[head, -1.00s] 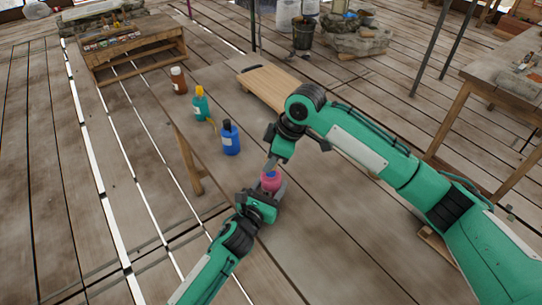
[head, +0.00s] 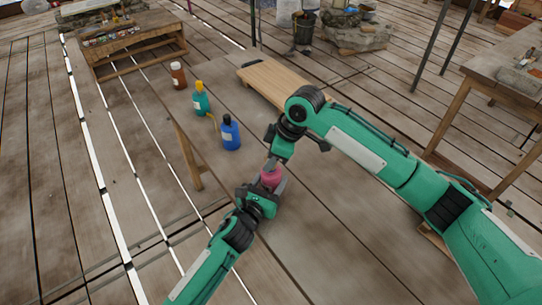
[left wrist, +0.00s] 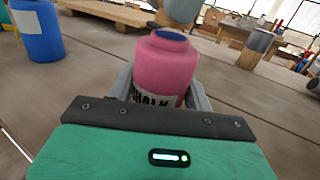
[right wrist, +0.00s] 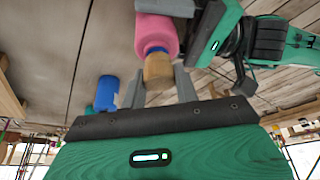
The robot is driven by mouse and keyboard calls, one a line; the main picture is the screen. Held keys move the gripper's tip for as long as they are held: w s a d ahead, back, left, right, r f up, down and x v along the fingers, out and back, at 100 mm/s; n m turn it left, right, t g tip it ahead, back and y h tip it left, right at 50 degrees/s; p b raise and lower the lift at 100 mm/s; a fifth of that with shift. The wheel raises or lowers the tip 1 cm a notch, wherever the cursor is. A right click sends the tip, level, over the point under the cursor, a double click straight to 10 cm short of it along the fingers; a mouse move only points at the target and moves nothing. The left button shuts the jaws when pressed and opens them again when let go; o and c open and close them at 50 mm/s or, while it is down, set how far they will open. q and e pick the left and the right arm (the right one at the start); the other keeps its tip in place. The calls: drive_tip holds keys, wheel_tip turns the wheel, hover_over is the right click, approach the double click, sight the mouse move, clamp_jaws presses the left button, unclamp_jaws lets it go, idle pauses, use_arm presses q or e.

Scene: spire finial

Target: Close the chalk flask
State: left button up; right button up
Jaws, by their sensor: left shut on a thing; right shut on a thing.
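The pink chalk flask (left wrist: 165,68) stands upright in my left gripper (head: 270,186), whose jaws are shut around its body. Part of its label shows in the left wrist view. Its blue mouth (right wrist: 155,50) faces a tan, cylindrical cap (right wrist: 157,68). My right gripper (right wrist: 160,88) is shut on this cap, above the flask. In the left wrist view the cap (left wrist: 182,10) looks grey and sits over the mouth, a little to the right. I cannot tell whether cap and mouth touch. In the head view the right gripper (head: 270,164) mostly hides the cap.
A blue bottle (head: 231,136), a teal bottle with a yellow cap (head: 201,101) and a brown bottle (head: 178,76) stand along the table's left edge. A wooden board (head: 275,86) lies at the back.

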drive_tip(key=shift+f, duration=0.45)
drive_tip(key=o, duration=1.1)
drive_tip(key=v, duration=1.2)
use_arm(q)
drive_tip(key=o, duration=1.5)
